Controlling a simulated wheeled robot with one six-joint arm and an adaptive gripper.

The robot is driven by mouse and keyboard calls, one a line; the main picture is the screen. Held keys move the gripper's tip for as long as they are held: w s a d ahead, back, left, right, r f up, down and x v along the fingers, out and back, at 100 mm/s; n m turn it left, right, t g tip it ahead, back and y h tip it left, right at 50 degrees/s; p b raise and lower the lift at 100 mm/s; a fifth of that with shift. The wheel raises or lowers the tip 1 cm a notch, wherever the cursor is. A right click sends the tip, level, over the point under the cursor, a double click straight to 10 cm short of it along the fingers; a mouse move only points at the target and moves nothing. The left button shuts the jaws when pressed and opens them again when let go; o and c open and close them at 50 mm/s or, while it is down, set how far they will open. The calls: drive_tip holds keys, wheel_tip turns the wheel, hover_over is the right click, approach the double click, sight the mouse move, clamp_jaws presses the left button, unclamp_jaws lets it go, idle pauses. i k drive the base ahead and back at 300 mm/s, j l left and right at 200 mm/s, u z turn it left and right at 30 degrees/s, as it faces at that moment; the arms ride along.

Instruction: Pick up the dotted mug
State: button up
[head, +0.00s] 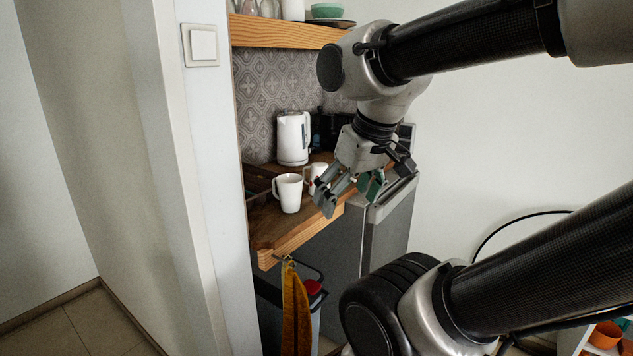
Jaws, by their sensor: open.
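A plain-looking white mug (288,194) stands upright on the wooden counter, its handle toward the left. A second white mug (314,172) stands just behind it to the right, partly hidden by my gripper; a small reddish mark shows low on it. I cannot make out dots on either mug at this size, so I cannot tell which is the dotted one. My gripper (347,193) is open and points down over the counter's front edge, right of both mugs. One finger overlaps the second mug in the picture; no contact can be made out.
A white kettle (293,139) stands at the back of the wooden counter (272,227). A wooden shelf (280,33) with dishes runs above. A grey cabinet (388,222) is at the right. A yellow cloth (294,312) hangs below the counter. A white wall edge (205,180) borders the left.

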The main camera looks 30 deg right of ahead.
sight(318, 168)
drive_tip(key=i+l+z, duration=0.1)
drive_tip(key=i+z, duration=0.5)
drive_tip(key=z, duration=0.25)
